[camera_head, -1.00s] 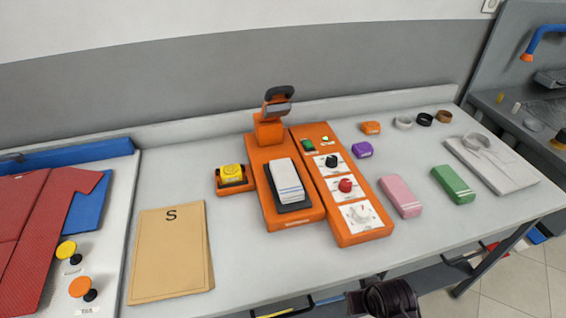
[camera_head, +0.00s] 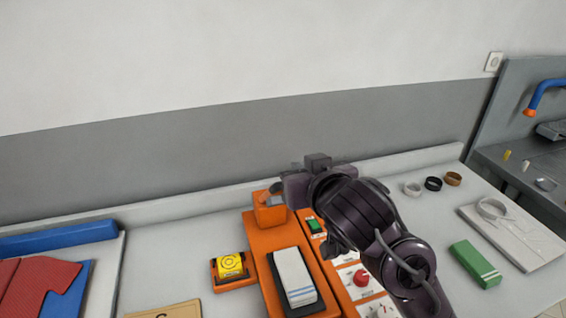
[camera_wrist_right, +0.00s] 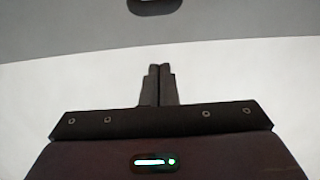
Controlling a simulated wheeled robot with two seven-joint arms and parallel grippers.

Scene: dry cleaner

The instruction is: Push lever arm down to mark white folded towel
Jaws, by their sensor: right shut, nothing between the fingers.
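The orange press (camera_head: 267,245) stands on the counter with its orange post at the back. The white folded towel (camera_head: 294,272), with blue stripes, lies on its dark pad. My right gripper (camera_head: 297,182) is shut and empty, up beside the top of the post. It hides most of the lever arm; only a small grey part (camera_head: 274,188) shows above the post. In the right wrist view the shut fingers (camera_wrist_right: 159,70) point forward, and a dark rounded piece (camera_wrist_right: 155,5), probably the lever handle, shows at the top edge. I cannot tell whether they touch. My left gripper is out of view.
A yellow-topped orange block (camera_head: 230,267) stands left of the press. The control panel with a red knob (camera_head: 361,278) is right of it, partly behind my arm. A green folded towel (camera_head: 474,263) and a white garment (camera_head: 515,235) lie farther right.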

